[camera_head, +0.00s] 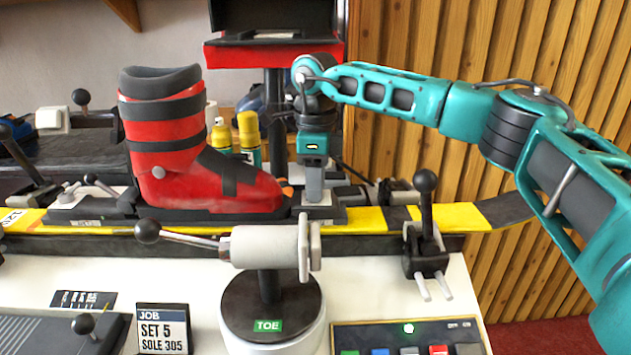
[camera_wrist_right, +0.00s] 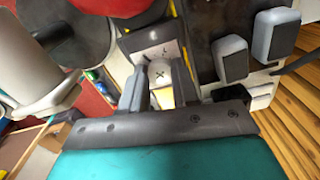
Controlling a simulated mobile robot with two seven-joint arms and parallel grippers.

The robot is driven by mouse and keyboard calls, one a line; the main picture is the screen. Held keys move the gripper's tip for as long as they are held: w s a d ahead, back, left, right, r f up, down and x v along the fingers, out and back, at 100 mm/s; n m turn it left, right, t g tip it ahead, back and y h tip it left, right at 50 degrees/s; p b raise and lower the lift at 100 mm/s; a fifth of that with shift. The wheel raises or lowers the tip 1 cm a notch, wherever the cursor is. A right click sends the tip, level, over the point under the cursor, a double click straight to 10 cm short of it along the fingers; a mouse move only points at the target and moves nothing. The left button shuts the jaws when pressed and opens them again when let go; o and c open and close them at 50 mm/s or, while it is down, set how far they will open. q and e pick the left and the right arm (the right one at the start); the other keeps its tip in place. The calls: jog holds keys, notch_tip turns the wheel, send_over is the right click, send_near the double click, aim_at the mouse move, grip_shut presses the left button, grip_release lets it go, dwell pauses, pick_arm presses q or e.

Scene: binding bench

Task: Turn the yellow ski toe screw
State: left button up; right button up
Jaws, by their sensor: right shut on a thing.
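The yellow ski (camera_head: 368,220) lies across the bench under a red ski boot (camera_head: 165,150). The dark toe piece (camera_head: 328,216) sits on the ski in front of the boot's toe. My right gripper (camera_head: 314,190) points straight down over this toe piece. In the right wrist view, a pale round screw head with a cross mark (camera_wrist_right: 160,72) sits between the two grey fingers, and the gripper is shut on it. In the head view the fingers hide the screw. My left gripper is not in view.
A grey clamp (camera_head: 265,246) on a round post marked TOE stands in front of the ski. A black-knobbed lever (camera_head: 427,245) stands to the right. Yellow-capped bottles (camera_head: 249,140) stand behind the boot. A button panel (camera_head: 408,338) lies at the front.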

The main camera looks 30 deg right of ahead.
grip_shut()
